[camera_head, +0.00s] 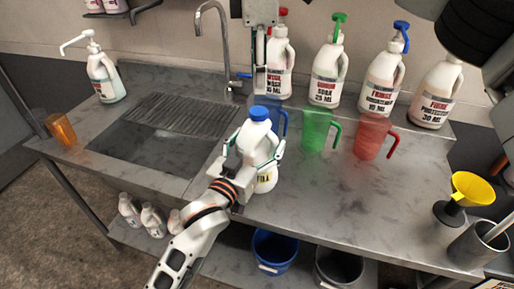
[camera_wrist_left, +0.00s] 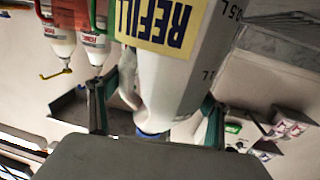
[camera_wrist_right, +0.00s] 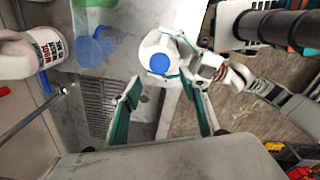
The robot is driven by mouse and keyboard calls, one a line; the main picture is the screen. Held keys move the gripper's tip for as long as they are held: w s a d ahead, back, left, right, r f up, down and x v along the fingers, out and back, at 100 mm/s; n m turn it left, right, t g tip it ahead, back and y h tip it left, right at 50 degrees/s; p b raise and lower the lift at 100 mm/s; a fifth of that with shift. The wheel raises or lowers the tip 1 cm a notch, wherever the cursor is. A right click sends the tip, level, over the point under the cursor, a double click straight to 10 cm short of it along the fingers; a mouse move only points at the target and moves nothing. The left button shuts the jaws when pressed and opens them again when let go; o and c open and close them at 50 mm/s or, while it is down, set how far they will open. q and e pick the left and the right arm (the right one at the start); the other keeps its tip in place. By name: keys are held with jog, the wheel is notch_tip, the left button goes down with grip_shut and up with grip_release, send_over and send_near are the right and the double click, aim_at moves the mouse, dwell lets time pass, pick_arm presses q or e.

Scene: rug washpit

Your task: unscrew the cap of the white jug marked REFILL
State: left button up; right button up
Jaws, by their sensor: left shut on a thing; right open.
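The white jug (camera_head: 262,150) with a blue cap (camera_head: 259,113) stands upright at the front of the steel counter, just right of the sink. Its yellow REFILL label (camera_wrist_left: 160,22) shows in the left wrist view. My left gripper (camera_head: 255,158) is shut around the jug's upper body below the cap, with a finger on each side. My right gripper (camera_head: 259,72) is open and empty above and behind the jug. In the right wrist view the blue cap (camera_wrist_right: 159,64) appears between its spread fingers, apart from them. The cap is on the jug.
Blue (camera_head: 272,108), green (camera_head: 314,130) and red (camera_head: 370,136) measuring jugs stand close behind and right. Several white bottles (camera_head: 327,75) line the back ledge. The sink (camera_head: 150,150) and faucet (camera_head: 222,45) are left. A yellow funnel (camera_head: 472,187) is far right.

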aim_at(259, 111)
jog(key=m, duration=0.4)
jog(key=shift+m, duration=0.3)
jog(key=m, duration=0.4)
jog(key=shift+f, duration=4)
